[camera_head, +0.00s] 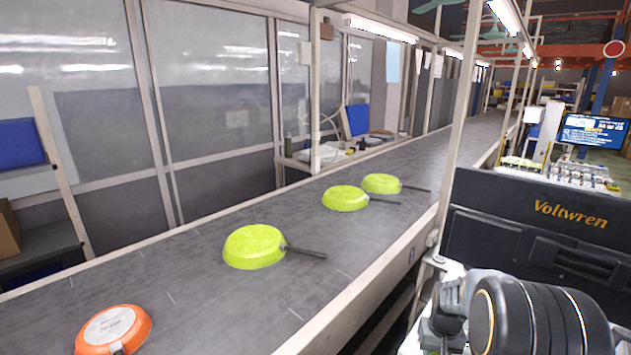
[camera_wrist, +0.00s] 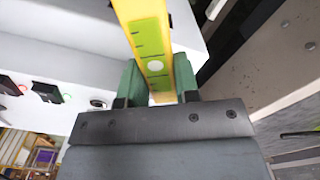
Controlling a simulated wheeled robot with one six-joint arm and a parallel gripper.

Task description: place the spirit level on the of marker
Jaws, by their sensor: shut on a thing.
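The spirit level (camera_wrist: 148,35) is a long yellow bar with a green face, dark marks and a pale round spot. In the wrist view it runs from the top edge down between the two green fingers of my gripper (camera_wrist: 158,80). My gripper is shut on it, with a finger against each side. The level's far end is cut off by the frame. I cannot make out the level, my gripper's fingers or a clear marker in the head view.
A conveyor (camera_head: 200,300) carries green pans (camera_head: 254,246) and an orange pan (camera_head: 113,330). A black "Voltwren" case (camera_head: 490,225) stands at the right. In the wrist view a white surface (camera_wrist: 60,35) with sockets or buttons lies left of the level.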

